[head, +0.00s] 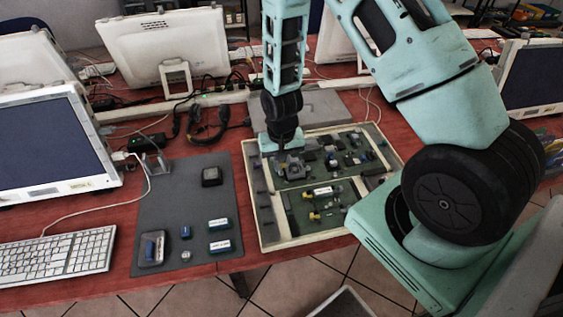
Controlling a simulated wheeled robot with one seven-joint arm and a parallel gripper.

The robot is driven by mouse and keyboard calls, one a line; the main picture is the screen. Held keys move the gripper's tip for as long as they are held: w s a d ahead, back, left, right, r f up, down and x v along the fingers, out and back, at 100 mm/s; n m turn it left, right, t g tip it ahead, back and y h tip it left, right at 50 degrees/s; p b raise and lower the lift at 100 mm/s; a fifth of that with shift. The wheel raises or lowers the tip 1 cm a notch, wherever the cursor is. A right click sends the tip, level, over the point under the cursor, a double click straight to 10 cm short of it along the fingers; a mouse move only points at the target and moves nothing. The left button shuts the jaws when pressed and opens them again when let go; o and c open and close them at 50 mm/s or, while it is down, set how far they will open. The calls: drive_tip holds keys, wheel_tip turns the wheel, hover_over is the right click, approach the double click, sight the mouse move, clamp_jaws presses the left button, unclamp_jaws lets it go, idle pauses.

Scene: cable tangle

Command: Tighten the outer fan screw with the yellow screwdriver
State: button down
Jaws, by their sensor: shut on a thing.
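My gripper (284,151) points down over the upper left part of the open board tray (250,202). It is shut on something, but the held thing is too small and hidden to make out. Directly below it is a dark grey block (292,170), which looks like the fan. I cannot tell whether the gripper or the held thing touches it. The outer fan screw is too small to see. No yellow screwdriver can be clearly told; only small yellow parts (313,216) show on the board.
A keyboard (57,254) and monitors stand left and behind. Cables lie behind the mat.

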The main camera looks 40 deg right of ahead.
drive_tip(key=m, duration=0.4)
drive_tip(key=shift+w+a+r+p, duration=0.1)
drive_tip(key=shift+p, duration=0.25)
drive_tip(key=shift+m, duration=1)
drive_tip(key=m+p, duration=0.1)
drive_tip(key=m, duration=0.1)
drive_tip(key=shift+w+a+m, duration=0.1)
drive_tip(key=shift+m, duration=0.2)
drive_tip(key=shift+m+p, duration=0.3)
drive_tip(key=shift+m, duration=1.4)
drive_tip(key=m+p, duration=0.1)
drive_tip(key=m, duration=0.4)
drive_tip(key=shift+w+p, duration=0.2)
drive_tip(key=shift+p, duration=0.1)
drive_tip(key=shift+r+p, duration=3.25)
drive_tip(key=shift+r, duration=0.2)
